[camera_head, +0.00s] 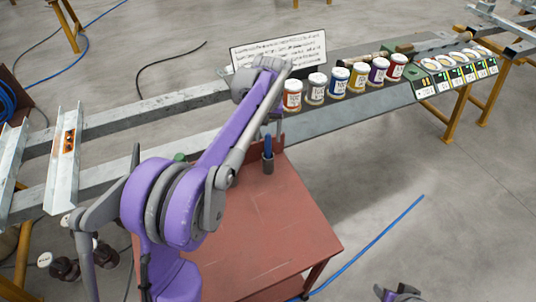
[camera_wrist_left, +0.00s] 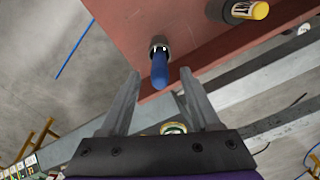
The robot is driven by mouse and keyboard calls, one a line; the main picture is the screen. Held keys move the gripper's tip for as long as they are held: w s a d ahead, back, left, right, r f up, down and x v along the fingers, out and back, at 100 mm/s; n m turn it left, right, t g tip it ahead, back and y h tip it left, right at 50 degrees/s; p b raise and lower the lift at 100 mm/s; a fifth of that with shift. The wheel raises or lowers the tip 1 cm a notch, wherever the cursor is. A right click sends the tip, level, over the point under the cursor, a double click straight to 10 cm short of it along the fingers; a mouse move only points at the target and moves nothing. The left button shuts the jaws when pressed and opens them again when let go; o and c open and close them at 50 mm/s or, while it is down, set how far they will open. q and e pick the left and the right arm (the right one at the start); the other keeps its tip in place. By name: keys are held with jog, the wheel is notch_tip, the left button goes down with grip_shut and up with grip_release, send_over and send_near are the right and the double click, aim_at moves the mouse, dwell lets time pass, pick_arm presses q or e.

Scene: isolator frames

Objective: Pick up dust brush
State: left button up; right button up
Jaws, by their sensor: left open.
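A blue-handled item, which looks like the dust brush (camera_head: 267,144), stands upright at the back edge of the red table, its lower end in a dark grey holder (camera_head: 268,165). In the left wrist view the blue handle (camera_wrist_left: 159,72) points toward the camera between the fingertips, with the grey holder (camera_wrist_left: 159,43) beyond. My left gripper (camera_wrist_left: 159,76) is open and empty, with a gap on each side of the handle. In the head view my left forearm partly hides this gripper. Part of what looks like my right gripper (camera_head: 397,294) shows at the bottom edge.
The red tabletop (camera_head: 265,225) is mostly bare. Behind it, a rail bench carries several paint jars (camera_head: 317,88), a white sign (camera_head: 280,52) and labelled boxes (camera_head: 455,75). A yellow-ended dark cylinder (camera_wrist_left: 238,11) shows in the left wrist view. Blue hose (camera_head: 385,235) lies on the floor.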

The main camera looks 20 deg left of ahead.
aim_at(268, 147)
pick_arm(q)
notch_tip(268, 147, down, 6)
jog(key=shift+s+d+r, duration=0.1)
jog(key=shift+s+r, duration=0.05)
dwell(0.3)
grip_shut()
